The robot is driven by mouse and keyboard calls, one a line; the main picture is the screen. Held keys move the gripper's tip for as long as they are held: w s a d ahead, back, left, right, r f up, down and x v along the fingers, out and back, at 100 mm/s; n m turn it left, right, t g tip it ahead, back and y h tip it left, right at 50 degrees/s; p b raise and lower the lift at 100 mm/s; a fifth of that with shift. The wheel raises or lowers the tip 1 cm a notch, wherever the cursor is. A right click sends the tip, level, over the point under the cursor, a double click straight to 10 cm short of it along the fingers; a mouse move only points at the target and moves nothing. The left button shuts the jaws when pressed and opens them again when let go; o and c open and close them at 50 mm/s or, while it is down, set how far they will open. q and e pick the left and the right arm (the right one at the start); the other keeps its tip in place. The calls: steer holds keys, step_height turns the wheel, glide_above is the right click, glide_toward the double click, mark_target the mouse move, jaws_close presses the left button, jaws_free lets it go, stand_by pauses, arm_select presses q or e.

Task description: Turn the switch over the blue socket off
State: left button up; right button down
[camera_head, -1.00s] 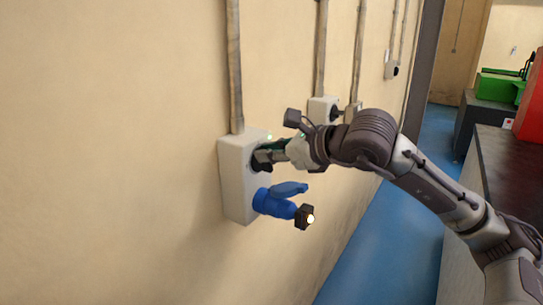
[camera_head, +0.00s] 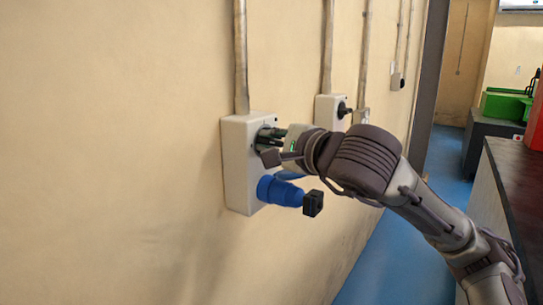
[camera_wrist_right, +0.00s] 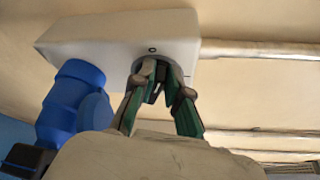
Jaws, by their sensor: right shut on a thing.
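The white switch box (camera_head: 238,165) is fixed to the wall, with a dark rotary switch (camera_head: 268,138) on its upper front. The blue socket (camera_head: 278,190) sticks out below, with a black block at its outer end. My right gripper (camera_head: 270,146) is at the switch with its fingers shut on the knob. The wrist view shows the green-padded fingers (camera_wrist_right: 160,92) on both sides of the dark knob (camera_wrist_right: 157,88). A small ring mark shows on the box beside the knob. The fingers partly hide the knob, and its exact angle is unclear. My left gripper is not in view.
A second white switch box (camera_head: 330,110) is on the wall farther along, close to my right wrist. Conduits (camera_head: 241,60) run up the wall. A dark-topped counter (camera_head: 515,185) stands at the right, with blue floor (camera_head: 375,260) between.

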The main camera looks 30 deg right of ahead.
steer(key=shift+a+f+n+t+b, duration=0.1)
steer(key=shift+f+n+t+b, duration=0.15)
steer(key=shift+n+b, duration=0.4)
steer(key=shift+f+n+t+b, duration=0.1)
steer(key=shift+n+t+b, duration=0.15)
steer(key=shift+n+b, duration=0.4)
steer(key=c, duration=1.2)
jaws_free()
steer(key=shift+o, duration=0.2)
steer(key=s, duration=0.7)
steer(key=shift+s+r, duration=0.15)
steer(key=shift+s, duration=0.05)
steer(key=shift+o, duration=0.3)
